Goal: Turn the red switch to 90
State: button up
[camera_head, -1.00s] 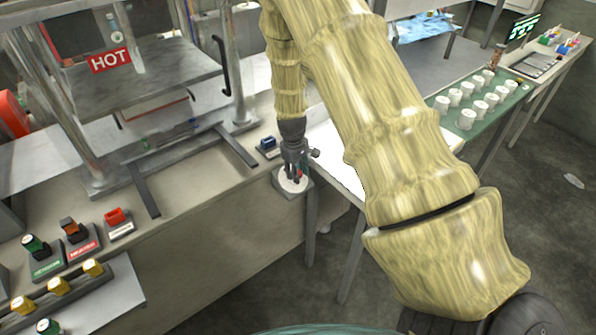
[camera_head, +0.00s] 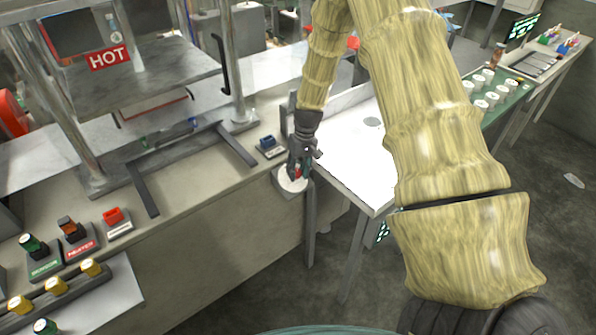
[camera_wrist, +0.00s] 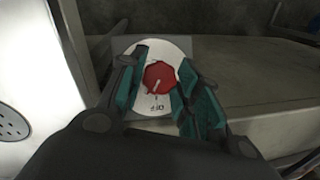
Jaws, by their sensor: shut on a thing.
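The red switch (camera_wrist: 160,77) is a red knob with a white pointer line on a round white dial plate (camera_wrist: 147,52). In the wrist view its line points toward the "OFF" mark at the near edge of the dial. My gripper (camera_wrist: 158,82) has its teal-padded fingers on both sides of the knob and is shut on it. In the head view my gripper (camera_head: 298,165) is over the dial plate (camera_head: 291,183) at the bench corner, tilted, and mostly hides the red knob. Other numbers on the dial are not readable.
A press frame with a "HOT" sign (camera_head: 109,60) stands further left. Red, orange, green and yellow controls are at the lower left. A white-topped table (camera_head: 352,150) is at right.

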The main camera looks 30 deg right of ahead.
jog(key=m+y, duration=0.1)
jog(key=m, duration=0.1)
jog(key=m+t+y+b, duration=0.1)
jog(key=m, duration=0.2)
jog(key=shift+d+f+m+y, duration=0.1)
jog(key=shift+d+m+y, duration=0.15)
jog(key=shift+m+y, duration=0.15)
jog(key=m+t, duration=0.1)
jog(key=m, duration=0.1)
jog(key=m+t+y+b, duration=0.1)
jog(key=m, duration=0.2)
jog(key=shift+s+t+y+b, duration=0.1)
jog(key=shift+t+y+b, duration=0.2)
jog(key=shift+d, duration=0.1)
jog(key=o, duration=1)
jog(key=v, duration=1.2)
